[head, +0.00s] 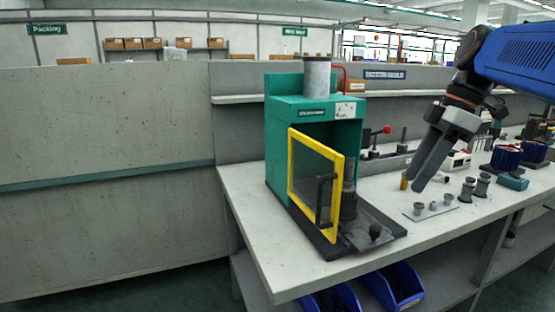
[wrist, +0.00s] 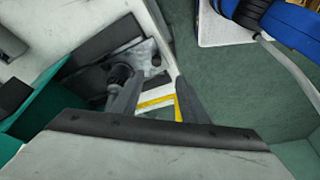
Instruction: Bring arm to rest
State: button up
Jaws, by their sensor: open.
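My gripper (head: 414,184) is in the right half of the head view, at the end of my blue and grey arm. Its two grey fingers point down and are apart, with nothing seen between them. It hangs above the bench, to the right of the green press (head: 284,112) and apart from it. In the wrist view my gripper's fingers (wrist: 157,90) are spread, with the press's yellow frame seen beyond them.
The press's yellow-framed door (head: 337,200) stands at its front. A small plate with grey parts (head: 430,210) and several spools (head: 467,189) lie on the bench (head: 262,227). Blue bins (head: 398,287) sit below. A grey partition (head: 110,220) stands at left.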

jog(key=s+a+f+m+t+h, duration=0.1)
jog(key=s+f+m, duration=0.3)
jog(key=f, duration=0.4)
jog(key=s+a+f+m+t+h, duration=0.1)
jog(key=s+f+m, duration=0.4)
jog(key=f, duration=0.4)
jog(key=s+a+f+m+t+h, duration=0.1)
jog(key=s+a+f+m+t, duration=0.1)
jog(key=s+f+m, duration=0.3)
notch_tip(320, 180, down, 4)
jog(key=shift+r+m+h, duration=0.2)
jog(key=shift+m+h, duration=0.1)
jog(key=shift+h, duration=0.1)
